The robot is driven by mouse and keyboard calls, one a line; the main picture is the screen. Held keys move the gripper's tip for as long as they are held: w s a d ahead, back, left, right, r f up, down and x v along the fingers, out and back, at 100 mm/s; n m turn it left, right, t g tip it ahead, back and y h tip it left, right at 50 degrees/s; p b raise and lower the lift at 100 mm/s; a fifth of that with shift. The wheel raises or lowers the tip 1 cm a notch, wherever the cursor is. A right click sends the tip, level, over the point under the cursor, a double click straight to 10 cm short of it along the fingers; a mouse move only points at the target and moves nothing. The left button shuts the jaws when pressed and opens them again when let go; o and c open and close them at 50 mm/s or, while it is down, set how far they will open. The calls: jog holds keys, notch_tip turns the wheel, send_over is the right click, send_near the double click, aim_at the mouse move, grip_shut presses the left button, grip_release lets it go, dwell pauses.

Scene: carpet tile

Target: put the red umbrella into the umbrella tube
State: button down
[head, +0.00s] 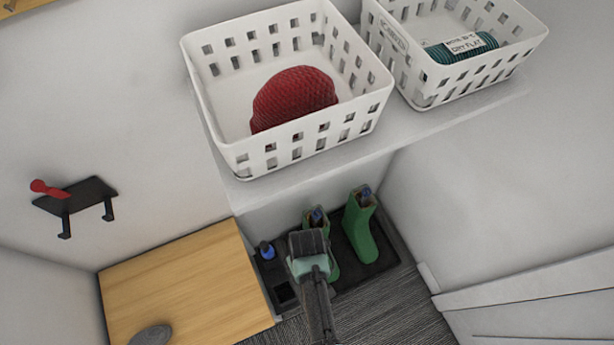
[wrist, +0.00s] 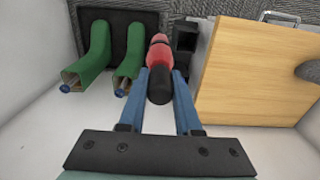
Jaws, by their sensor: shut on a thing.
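The red umbrella (wrist: 159,56) is between my gripper's blue fingers in the wrist view, its black end (wrist: 160,86) towards the camera. My gripper (wrist: 160,88) is shut on it. The umbrella tube (wrist: 186,38), a dark square holder, stands just right of the umbrella there, apart from it in the picture. In the head view the tube's dark opening (head: 285,293) shows beside the wooden bench, left of my arm. My gripper (head: 308,248) hides the umbrella in that view. I cannot tell the umbrella's height above the floor.
Green boots (head: 359,232) stand on a black tray (head: 385,262). White baskets (head: 330,152) sit on a shelf (head: 235,188) above. A dark hook rack (head: 75,196) is on the left wall.

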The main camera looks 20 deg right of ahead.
jog(key=shift+a, duration=3.95)
notch_tip(320, 180, down, 16)
jog(key=b, duration=1.2)
jog(key=shift+r, duration=0.2)
jog(key=shift+w, duration=0.1)
jog(key=c, duration=0.5)
grip_release()
